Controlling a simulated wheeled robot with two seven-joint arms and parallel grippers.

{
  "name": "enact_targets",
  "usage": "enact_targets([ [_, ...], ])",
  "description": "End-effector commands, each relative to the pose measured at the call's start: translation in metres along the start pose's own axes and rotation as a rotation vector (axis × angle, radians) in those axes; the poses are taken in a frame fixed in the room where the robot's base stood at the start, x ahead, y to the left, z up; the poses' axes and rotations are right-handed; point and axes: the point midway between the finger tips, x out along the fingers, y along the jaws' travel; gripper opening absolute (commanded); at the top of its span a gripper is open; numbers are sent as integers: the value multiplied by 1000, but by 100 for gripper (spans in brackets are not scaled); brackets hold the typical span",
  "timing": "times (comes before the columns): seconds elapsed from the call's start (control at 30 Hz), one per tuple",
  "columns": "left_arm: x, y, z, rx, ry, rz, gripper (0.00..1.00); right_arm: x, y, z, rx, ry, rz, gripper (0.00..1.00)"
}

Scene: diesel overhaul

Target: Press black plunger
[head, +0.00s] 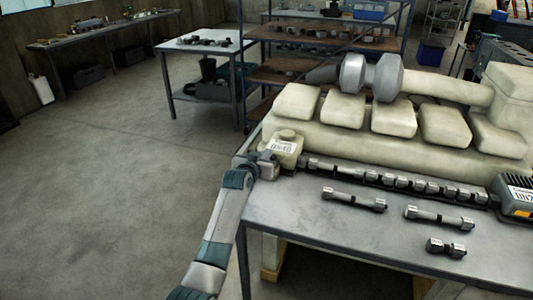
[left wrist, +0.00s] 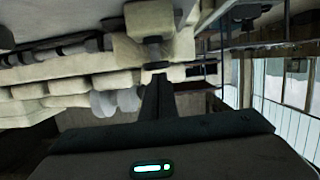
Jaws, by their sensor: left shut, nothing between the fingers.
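A cream block with a white label (head: 284,148) and a round cap on top stands at the near left end of the cream engine (head: 375,140). My left gripper (head: 266,160) is shut and empty, with its tip close against the left side of this block. In the left wrist view, which looks upside down, the dark shut fingers (left wrist: 157,92) point at a grey fitting (left wrist: 153,52) below the cream block (left wrist: 150,18). I cannot tell whether they touch it. I cannot make out a black plunger for certain; the fingers may hide it. My right gripper is not in view.
The grey bench (head: 400,235) carries a row of metal bolts (head: 395,181) and several loose metal parts. A labelled grey device (head: 515,195) stands at its right. Shelves (head: 330,40) and a side table (head: 205,43) stand behind. The floor at left is clear.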

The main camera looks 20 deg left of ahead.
Motion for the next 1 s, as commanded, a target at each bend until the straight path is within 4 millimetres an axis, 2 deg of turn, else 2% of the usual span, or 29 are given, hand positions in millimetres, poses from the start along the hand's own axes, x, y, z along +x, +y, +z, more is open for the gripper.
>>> enact_targets([
  [0.37,1,0,3,0,0,0,0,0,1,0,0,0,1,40],
  [0.6,7,-1,28,0,-2,-1,0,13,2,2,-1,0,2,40],
  [1.0,7,0,30,0,-7,0,0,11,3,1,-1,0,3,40],
])
